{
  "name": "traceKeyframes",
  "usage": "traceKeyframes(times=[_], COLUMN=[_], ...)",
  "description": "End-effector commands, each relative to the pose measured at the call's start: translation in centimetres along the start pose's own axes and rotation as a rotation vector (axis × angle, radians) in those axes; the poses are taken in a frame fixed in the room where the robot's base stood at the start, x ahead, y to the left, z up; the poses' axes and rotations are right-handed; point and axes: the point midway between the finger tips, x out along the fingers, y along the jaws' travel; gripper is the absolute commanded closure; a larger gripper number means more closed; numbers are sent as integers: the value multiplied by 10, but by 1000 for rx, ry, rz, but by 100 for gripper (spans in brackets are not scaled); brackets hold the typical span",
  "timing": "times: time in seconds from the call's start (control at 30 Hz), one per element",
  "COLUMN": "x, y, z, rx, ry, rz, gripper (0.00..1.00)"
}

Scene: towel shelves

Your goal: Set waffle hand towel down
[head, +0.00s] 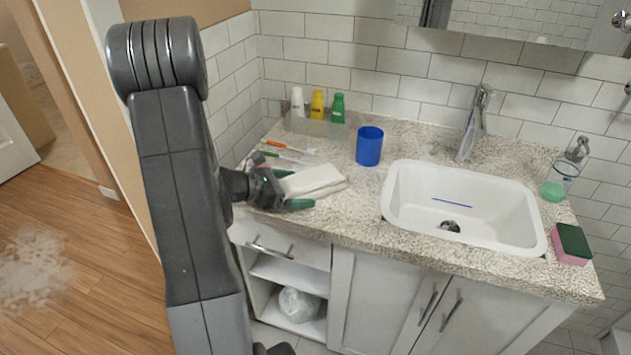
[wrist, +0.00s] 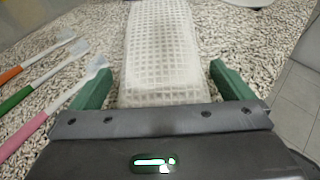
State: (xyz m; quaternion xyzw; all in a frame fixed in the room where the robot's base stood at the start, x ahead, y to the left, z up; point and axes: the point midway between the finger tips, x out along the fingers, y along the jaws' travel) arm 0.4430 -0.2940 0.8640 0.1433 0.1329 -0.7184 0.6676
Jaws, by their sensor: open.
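The white waffle hand towel (head: 314,181) lies folded on the speckled countertop (head: 358,206), left of the sink. In the wrist view the towel (wrist: 161,45) shows its waffle grid and stretches away from my gripper. My gripper (head: 287,190) is at the towel's left end, low over the counter. In the wrist view my gripper (wrist: 155,88) is open, with one green finger on each side of the towel's near end. Small gaps show between the fingers and the towel. The towel's near edge is hidden by the gripper body.
Toothbrushes (wrist: 45,97) lie just left of the gripper. A blue cup (head: 369,147) stands behind the towel, and several bottles (head: 317,104) stand by the wall. The white sink (head: 395,207) is to the right. A sponge (head: 572,244) lies at the far right. The counter's front edge is close.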

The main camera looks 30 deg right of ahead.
Motion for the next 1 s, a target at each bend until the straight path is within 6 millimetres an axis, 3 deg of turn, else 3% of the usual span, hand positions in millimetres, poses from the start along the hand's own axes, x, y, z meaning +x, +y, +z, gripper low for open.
traceKeyframes(times=[0.03,0.2,0.27,0.57,1.0], x=[0,0,0,-4,-33], y=[0,0,0,0,1], z=[0,0,0,8,78], rx=[0,0,0,3,5], ry=[0,0,-1,-1,-2], rz=[0,0,0,1,3], gripper=[0,33,40,40,40])
